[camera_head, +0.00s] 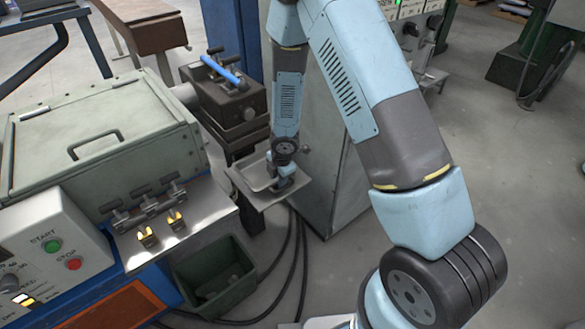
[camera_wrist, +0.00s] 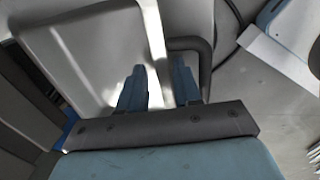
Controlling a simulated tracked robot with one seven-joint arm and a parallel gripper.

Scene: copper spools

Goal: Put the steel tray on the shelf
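The steel tray (camera_head: 256,170) is a shallow grey tray in the middle of the head view, beside the tall grey cabinet. In the wrist view the tray (camera_wrist: 80,50) fills the upper left, with a dark looped handle (camera_wrist: 207,68) on its right side. My gripper (camera_head: 284,178) is at the tray's right end. In the wrist view the gripper (camera_wrist: 158,84) has its two blue fingers apart, with the tray's bright rim between them and the right finger inside the handle loop. I see no finger pressed on the rim. The shelf cannot be clearly told from the tray's surroundings.
The grey cabinet (camera_head: 338,170) stands close to the right of the tray. A dark vise (camera_head: 232,95) with a blue bar is behind it. A machine with a steel ledge (camera_head: 195,220) is at the left, above a green bin (camera_head: 212,280). Black cables lie on the floor.

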